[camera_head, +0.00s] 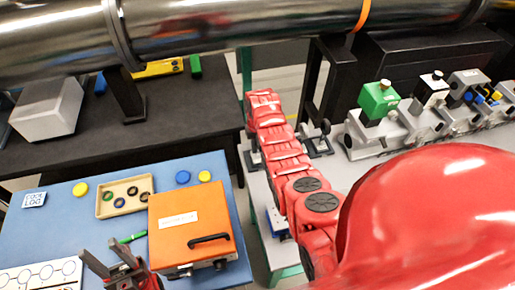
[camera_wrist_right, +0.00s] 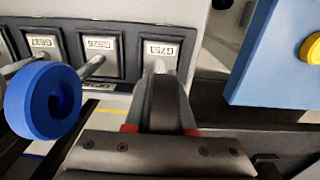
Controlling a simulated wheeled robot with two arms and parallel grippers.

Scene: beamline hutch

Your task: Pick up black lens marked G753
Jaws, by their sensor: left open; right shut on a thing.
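The black lens (camera_wrist_right: 163,105) is seen nearly edge-on in the right wrist view, in front of a slot whose upside-down label (camera_wrist_right: 160,53) appears to read G753. My right gripper (camera_wrist_right: 160,130) is shut on it, with red pads at both sides. A thin grey stem shows at the lens's far end. In the head view my red right arm covers this spot, so I cannot make out the gripper or lens there. My left gripper (camera_head: 103,256) is open and empty, beside the orange case (camera_head: 190,228) at the lower left.
A blue ring lens (camera_wrist_right: 42,100) stands close left of the held lens, before other labelled slots. In the head view, a blue table (camera_head: 60,225) holds a tan tray (camera_head: 106,208) with several small rings. Optics on a rail (camera_head: 405,130) stand at right. A steel pipe (camera_head: 200,30) crosses above.

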